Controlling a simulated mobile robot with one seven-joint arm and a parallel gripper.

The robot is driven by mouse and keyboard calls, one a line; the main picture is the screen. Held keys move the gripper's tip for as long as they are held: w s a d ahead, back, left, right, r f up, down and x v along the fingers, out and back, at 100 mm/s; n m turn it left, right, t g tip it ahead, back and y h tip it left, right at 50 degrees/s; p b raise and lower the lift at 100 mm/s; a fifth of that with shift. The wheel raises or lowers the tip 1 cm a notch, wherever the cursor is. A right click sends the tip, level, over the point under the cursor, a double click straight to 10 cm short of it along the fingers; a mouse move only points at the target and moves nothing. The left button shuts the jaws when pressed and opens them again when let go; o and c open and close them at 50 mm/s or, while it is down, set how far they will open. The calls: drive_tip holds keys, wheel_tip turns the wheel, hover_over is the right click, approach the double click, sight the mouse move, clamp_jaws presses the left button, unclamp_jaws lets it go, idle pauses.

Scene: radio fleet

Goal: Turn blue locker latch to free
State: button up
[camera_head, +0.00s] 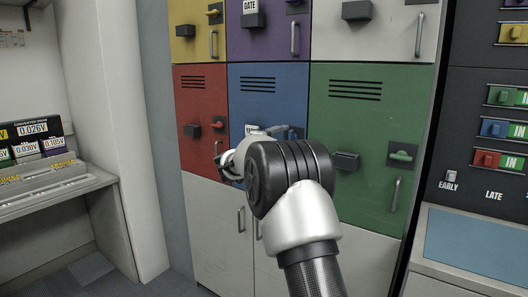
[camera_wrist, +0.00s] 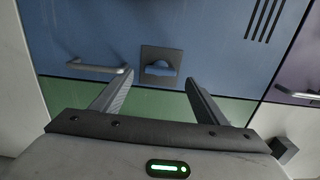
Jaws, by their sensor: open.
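The blue locker (camera_head: 268,104) is in the middle column, between the red and green doors. In the wrist view its blue door (camera_wrist: 205,38) fills the upper part, turned on its side. Its latch (camera_wrist: 158,69) is a blue knob on a dark square plate. The knob looks longer from left to right in that picture. My gripper (camera_wrist: 159,78) is open, with one finger on each side of the latch in the picture. Nothing is between the fingers, and contact cannot be told. In the head view my arm hides most of my gripper and the latch.
The blue door's bar handle (camera_wrist: 98,66) is close to the left finger in the wrist view. The green locker (camera_head: 350,120) has its own latch (camera_head: 402,154) and a protruding dark block (camera_head: 346,160). The red locker (camera_head: 200,95) is on the left.

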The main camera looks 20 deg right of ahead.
drive_tip(key=v, duration=1.2)
drive_tip(key=shift+s+a+p, duration=0.25)
drive_tip(key=shift+p, duration=0.05)
